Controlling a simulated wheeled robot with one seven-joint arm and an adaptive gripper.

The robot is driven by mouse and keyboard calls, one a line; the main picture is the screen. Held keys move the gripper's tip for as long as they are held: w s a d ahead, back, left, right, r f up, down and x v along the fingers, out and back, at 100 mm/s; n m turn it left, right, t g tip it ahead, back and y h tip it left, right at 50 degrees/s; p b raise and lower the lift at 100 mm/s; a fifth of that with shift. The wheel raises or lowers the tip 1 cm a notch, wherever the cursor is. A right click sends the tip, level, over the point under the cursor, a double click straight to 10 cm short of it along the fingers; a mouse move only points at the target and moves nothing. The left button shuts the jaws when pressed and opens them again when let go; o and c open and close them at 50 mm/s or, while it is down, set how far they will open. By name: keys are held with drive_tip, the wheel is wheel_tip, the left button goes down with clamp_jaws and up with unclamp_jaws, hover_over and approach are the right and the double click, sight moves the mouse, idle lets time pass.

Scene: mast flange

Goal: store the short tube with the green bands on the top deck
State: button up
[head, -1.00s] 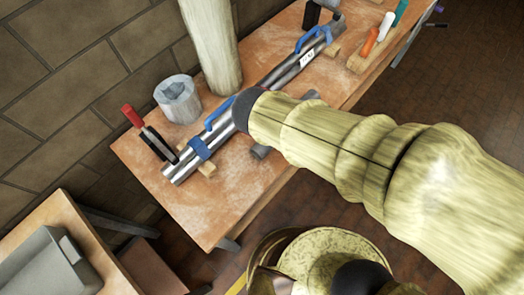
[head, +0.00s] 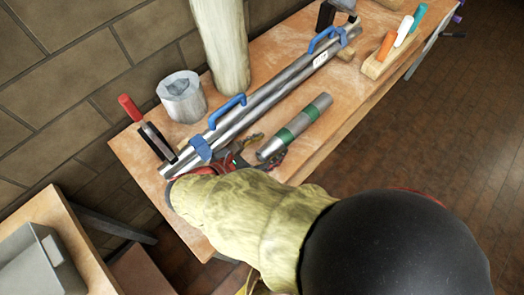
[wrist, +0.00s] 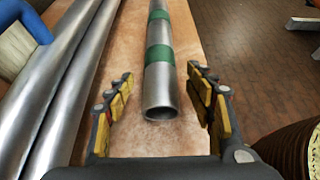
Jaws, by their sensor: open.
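The short grey tube (head: 304,116) with two green bands lies on the wooden bench, in front of the long tubes. In the wrist view the short tube (wrist: 159,68) points away from me, its hollow near end facing me. My gripper (head: 262,149) is open at this near end. In the wrist view my gripper (wrist: 161,88) has one yellow-padded finger on each side of the tube's end, with gaps and nothing held. I cannot pick out the top deck with certainty.
Long steel tubes (head: 284,74) with blue handles and a blue strap lie close behind. A red-handled clamp (head: 146,128), a metal cup (head: 182,98) and a thick post (head: 222,45) stand nearby. A block with coloured handles (head: 389,53) is far right. A grey bin (head: 30,262) sits lower left.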

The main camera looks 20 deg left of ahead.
sight(278, 142)
drive_tip(key=shift+b+x, duration=1.55)
drive_tip(key=shift+x, duration=1.15)
drive_tip(key=c, duration=0.3)
clamp_jaws()
drive_tip(key=shift+r, duration=0.2)
wheel_tip(278, 142, up, 7)
drive_tip(key=p, duration=0.7)
drive_tip(key=shift+f, duration=0.1)
